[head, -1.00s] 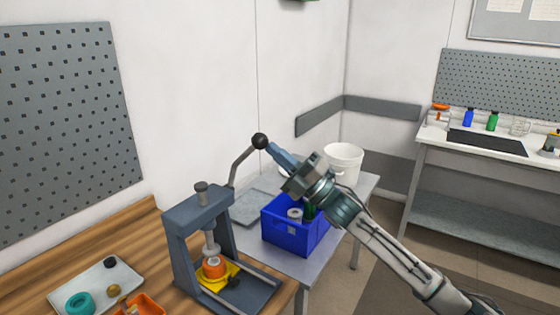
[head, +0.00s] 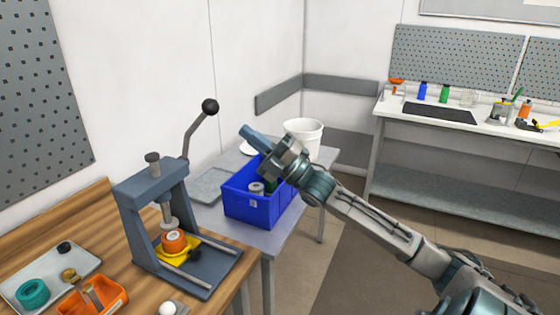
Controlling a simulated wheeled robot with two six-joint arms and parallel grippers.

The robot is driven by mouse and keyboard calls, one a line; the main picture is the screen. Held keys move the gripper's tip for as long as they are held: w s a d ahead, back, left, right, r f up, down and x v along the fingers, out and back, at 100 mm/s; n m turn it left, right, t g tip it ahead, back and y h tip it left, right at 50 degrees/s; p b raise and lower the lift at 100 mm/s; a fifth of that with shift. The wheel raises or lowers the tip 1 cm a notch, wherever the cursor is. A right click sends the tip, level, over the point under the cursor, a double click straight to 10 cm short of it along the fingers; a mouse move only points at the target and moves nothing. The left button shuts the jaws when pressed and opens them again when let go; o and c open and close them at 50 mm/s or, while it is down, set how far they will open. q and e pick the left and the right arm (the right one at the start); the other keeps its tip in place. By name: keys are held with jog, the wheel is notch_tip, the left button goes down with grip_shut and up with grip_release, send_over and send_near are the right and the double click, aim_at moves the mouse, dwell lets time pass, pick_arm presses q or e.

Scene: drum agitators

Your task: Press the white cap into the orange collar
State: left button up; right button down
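A grey lever press (head: 150,195) stands on the wooden bench, its lever with a black knob (head: 210,106) pointing up. The orange collar (head: 174,244) sits upright in a yellow holder (head: 190,245) under the ram (head: 167,214). A pale top shows at the collar's upper end; I cannot tell if this is the white cap or how deep it sits. The ram's pale foot is just above it. My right gripper (head: 252,137) is right of the knob and apart from it, over the blue bin. Its fingers overlap from this side, so their opening is unclear. My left gripper is out of view.
The blue bin (head: 240,207) with items stands on a grey side table, near a white bucket (head: 303,136). A tray (head: 22,302) with a teal ring, an orange bin (head: 117,296) and a white round thing (head: 167,308) are on the bench. A far bench (head: 480,125) stands right.

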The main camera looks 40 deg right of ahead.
pick_arm(q)
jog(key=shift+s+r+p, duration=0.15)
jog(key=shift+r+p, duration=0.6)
jog(key=shift+p, duration=0.05)
pick_arm(e)
jog(key=v, duration=0.7)
jog(key=shift+s+d+r, duration=0.2)
jog(key=shift+s+d, duration=0.05)
jog(key=shift+s, duration=0.35)
